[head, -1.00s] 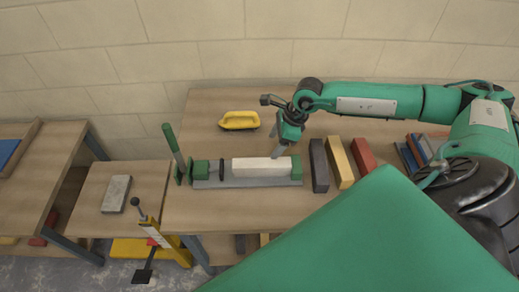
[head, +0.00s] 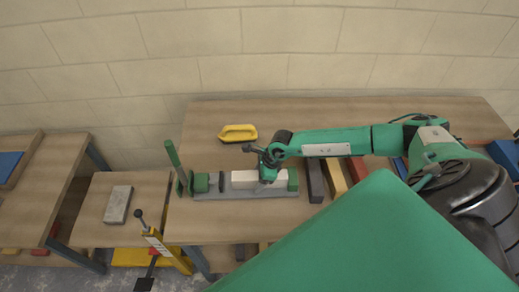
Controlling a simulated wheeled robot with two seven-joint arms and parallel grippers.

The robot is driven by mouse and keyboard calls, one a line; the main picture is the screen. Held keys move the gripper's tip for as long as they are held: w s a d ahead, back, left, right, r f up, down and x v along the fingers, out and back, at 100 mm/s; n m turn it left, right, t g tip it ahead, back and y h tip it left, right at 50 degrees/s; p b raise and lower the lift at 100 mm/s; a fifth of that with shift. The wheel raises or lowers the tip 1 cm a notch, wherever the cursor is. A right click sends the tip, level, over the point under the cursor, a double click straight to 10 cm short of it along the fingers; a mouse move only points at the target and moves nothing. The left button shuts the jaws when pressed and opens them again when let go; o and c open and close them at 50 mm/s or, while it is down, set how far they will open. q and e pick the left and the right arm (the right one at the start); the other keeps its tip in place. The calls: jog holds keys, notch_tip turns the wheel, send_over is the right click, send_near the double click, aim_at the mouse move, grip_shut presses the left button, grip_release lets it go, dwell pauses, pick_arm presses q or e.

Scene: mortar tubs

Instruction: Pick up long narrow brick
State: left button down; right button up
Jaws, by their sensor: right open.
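A long narrow white brick (head: 243,179) lies in a bench fixture with a grey base (head: 235,194) and green end blocks (head: 201,183). My right gripper (head: 267,181) is open over the right part of the white brick, its fingers pointing down. The gripper hides part of the brick, and I cannot tell whether the fingers touch it. Long dark (head: 315,182), yellow (head: 336,177) and red (head: 357,168) bricks lie side by side right of the fixture, partly hidden by my arm. My left gripper is not in view.
A green lever (head: 175,160) rises at the fixture's left end. A grey block (head: 117,204) lies on the lower left table. A yellow stand with a lever (head: 160,243) is in front.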

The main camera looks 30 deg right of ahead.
jog(key=shift+a+f, duration=0.1)
jog(key=shift+f, duration=0.1)
grip_shut()
jog(key=shift+w+r, duration=0.1)
